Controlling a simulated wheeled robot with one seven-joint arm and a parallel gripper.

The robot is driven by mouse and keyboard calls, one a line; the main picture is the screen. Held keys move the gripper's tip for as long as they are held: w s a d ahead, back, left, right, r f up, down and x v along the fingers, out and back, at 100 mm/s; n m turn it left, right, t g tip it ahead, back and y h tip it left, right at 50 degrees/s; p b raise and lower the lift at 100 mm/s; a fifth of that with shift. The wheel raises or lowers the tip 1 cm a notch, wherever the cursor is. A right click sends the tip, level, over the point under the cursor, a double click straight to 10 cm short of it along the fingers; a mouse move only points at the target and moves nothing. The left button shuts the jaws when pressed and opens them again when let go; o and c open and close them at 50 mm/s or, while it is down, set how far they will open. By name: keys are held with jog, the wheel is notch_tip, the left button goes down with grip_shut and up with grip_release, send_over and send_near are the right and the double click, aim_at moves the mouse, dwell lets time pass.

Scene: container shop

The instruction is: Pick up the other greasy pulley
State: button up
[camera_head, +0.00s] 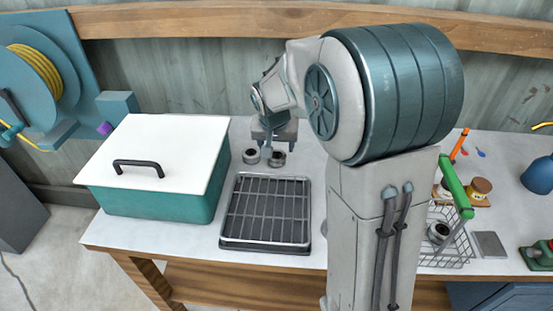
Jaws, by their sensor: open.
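Two small dark round pulleys stand on the white bench top behind the black rack: the left pulley (251,156) and the right pulley (277,159). My gripper (274,147) is open, low over the bench, just above or behind the right pulley. Whether its fingers are around that pulley or apart from it, I cannot tell. A similar round part (438,232) sits in the wire basket (452,250) on the right. Grease on any of them is too small to make out.
A teal box (160,205) with a white lid (170,145) and black handle stands left. The black rack (267,212) is empty in front of the pulleys. My arm hides the bench centre. Jars (479,188) and a grey plate (489,245) lie right.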

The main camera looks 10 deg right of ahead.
aim_at(277, 153)
jog(key=shift+x, duration=2.65)
jog(key=shift+s, duration=0.1)
jog(key=c, duration=0.8)
